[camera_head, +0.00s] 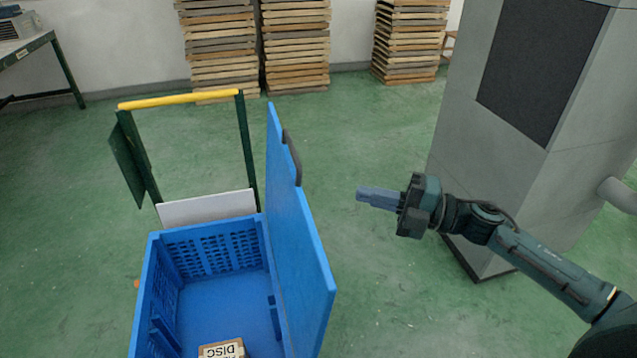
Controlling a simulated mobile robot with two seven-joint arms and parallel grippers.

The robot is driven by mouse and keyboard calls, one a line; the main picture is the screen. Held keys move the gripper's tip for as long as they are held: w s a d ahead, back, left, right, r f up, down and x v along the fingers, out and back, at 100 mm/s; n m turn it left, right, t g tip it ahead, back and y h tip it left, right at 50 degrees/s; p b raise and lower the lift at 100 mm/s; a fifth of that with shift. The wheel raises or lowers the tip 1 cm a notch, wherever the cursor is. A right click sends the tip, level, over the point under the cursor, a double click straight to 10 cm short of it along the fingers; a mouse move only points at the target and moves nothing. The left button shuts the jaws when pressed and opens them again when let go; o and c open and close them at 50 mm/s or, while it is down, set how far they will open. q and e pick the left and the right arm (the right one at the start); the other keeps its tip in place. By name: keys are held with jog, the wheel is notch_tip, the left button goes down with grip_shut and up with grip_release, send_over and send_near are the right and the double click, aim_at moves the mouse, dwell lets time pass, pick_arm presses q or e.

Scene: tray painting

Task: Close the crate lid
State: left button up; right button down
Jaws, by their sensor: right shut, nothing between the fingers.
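A blue crate (152,290) with perforated walls stands at the lower left, open at the top. Its blue lid (300,235) stands nearly upright along the crate's right side, with a dark handle (292,157) near its upper edge. My right gripper (362,197) is shut and empty, to the right of the lid and apart from it, its fingers pointing left towards the lid. My left gripper is not in view.
A cardboard box (222,349) lies inside the crate. A cart frame with a yellow handle bar (180,100) stands behind it. A large grey cabinet (500,150) stands at the right behind my right arm. Stacks of wooden slats (296,45) line the back wall.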

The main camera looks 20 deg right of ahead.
jog(key=p+x, duration=0.1)
jog(key=x, duration=0.9)
jog(key=shift+r, duration=0.1)
